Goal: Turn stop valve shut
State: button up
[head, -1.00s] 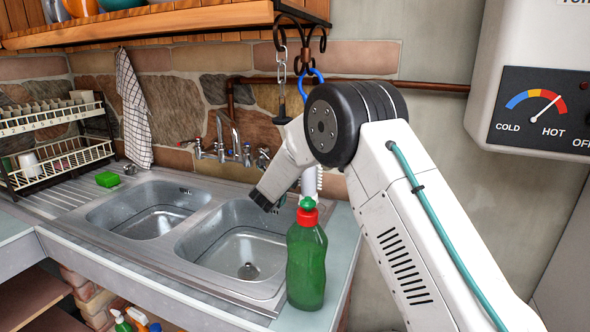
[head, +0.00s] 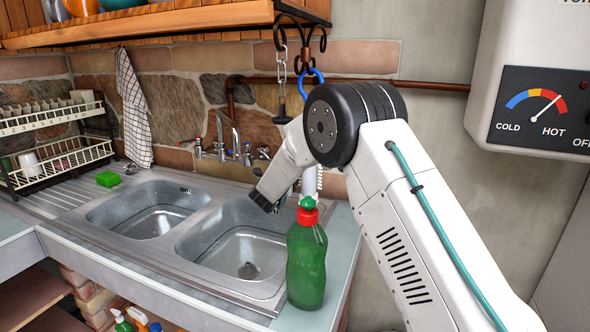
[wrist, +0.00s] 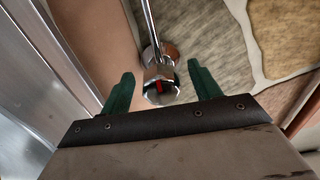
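A chrome valve fitting with a red mark on its end (wrist: 162,86) shows in the wrist view, on a thin chrome pipe against the stone wall. My gripper (wrist: 162,72) has its two green fingers spread on either side of it, with a visible gap at each side. The fingers do not appear to touch it. In the head view my gripper (head: 265,201) points down and left over the right sink basin, its fingertips mostly hidden. I cannot tell for certain which chrome fitting by the wall in the head view is this valve.
A green bottle with a red cap (head: 306,262) stands close below my gripper on the counter. The chrome mixer tap (head: 236,145) is behind the double sink (head: 172,262). A chain and blue hook (head: 313,75) hang from the wooden shelf (head: 160,22). A heater (head: 525,60) is right.

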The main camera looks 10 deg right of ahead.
jog(key=v, duration=0.8)
dwell(0.4)
